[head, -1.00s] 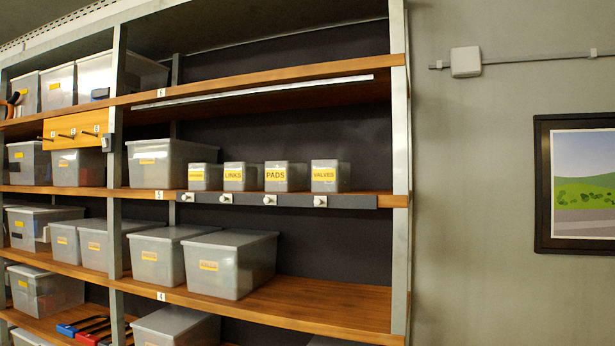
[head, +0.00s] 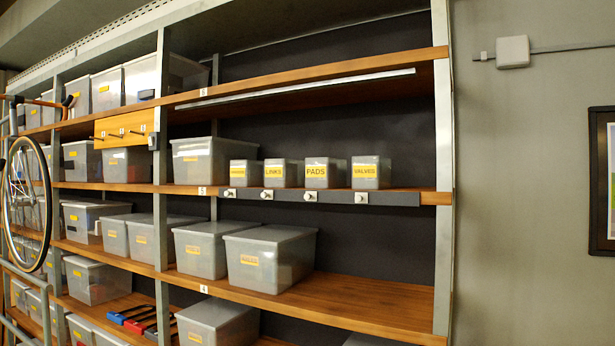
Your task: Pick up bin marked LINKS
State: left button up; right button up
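The bin marked LINKS (head: 283,173) is a small grey bin with a yellow label. It stands on the middle shelf (head: 190,188) of the rack, second from the left in a row of small bins. To its left is a small bin (head: 245,173) whose label I cannot read. To its right are the PADS bin (head: 323,173) and the VALVES bin (head: 370,173). Neither of my grippers shows in the head view.
A dark strip with white knobs (head: 320,196) runs along the shelf edge below the small bins. A bicycle wheel (head: 27,205) stands at the far left. A metal upright (head: 444,170) closes the rack's right end.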

aim_at(279, 173)
jog(key=i+j+z, duration=0.15)
jog(key=j, duration=0.15)
jog(key=i+j+z, duration=0.15)
jog(key=j, duration=0.2)
jog(key=i+j+z, duration=0.1)
jog(key=j, duration=0.25)
jog(key=i+j+z, duration=0.15)
jog(key=j, duration=0.2)
jog(key=i+j+z, duration=0.15)
jog(key=j, duration=0.25)
